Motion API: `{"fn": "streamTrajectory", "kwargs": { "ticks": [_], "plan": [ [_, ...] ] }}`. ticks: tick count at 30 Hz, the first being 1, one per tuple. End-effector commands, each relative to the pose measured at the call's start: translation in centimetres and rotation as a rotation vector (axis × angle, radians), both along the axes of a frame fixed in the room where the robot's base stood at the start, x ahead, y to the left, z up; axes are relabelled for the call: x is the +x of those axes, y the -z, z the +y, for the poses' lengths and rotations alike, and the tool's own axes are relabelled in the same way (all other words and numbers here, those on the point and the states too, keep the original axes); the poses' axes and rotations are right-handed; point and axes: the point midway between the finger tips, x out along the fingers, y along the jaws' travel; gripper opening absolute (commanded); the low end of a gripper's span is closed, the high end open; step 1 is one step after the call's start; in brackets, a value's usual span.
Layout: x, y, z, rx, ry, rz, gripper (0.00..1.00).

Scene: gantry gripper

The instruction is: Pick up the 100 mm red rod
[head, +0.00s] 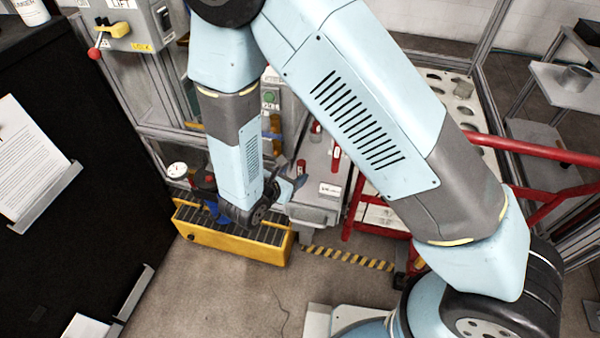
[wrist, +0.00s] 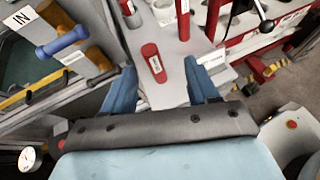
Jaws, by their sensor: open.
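In the wrist view a short red rod (wrist: 153,62) with a white label sits on a grey surface (wrist: 170,95), between and just beyond my gripper's fingertips. The label lettering is too small to read, so I cannot tell which rod is 100 mm. My gripper (wrist: 160,70) is open, with one blue finger on each side and nothing held. In the head view red rods (head: 336,158) show on the grey bench (head: 313,195), and my gripper is mostly hidden at the arm's lower end.
A yellow-framed roller unit (head: 232,238) stands below my wrist. Red rails (head: 540,152) run at the right. A blue handle (wrist: 62,41) and an IN sign (wrist: 19,19) are at the left of the wrist view. A dial gauge (wrist: 29,158) is at lower left.

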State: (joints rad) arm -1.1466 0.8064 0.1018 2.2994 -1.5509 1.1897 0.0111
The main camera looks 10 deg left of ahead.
Motion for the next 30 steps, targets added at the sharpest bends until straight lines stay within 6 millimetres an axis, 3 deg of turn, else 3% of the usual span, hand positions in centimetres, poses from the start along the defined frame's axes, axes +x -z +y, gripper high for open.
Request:
{"fn": "streamTrajectory", "kwargs": {
  "ticks": [3,8,21,30],
  "plan": [
    [-1.2,1.8,1.1,-0.033,-0.072,0.006,0.59],
    [-1.3,2.8,1.5,-0.047,-0.105,0.009,0.59],
    [4.5,5.8,-0.1,-0.047,-0.105,0.010,0.59],
    [6.0,6.5,-0.5,-0.047,-0.106,0.009,0.59]
  ]
}}
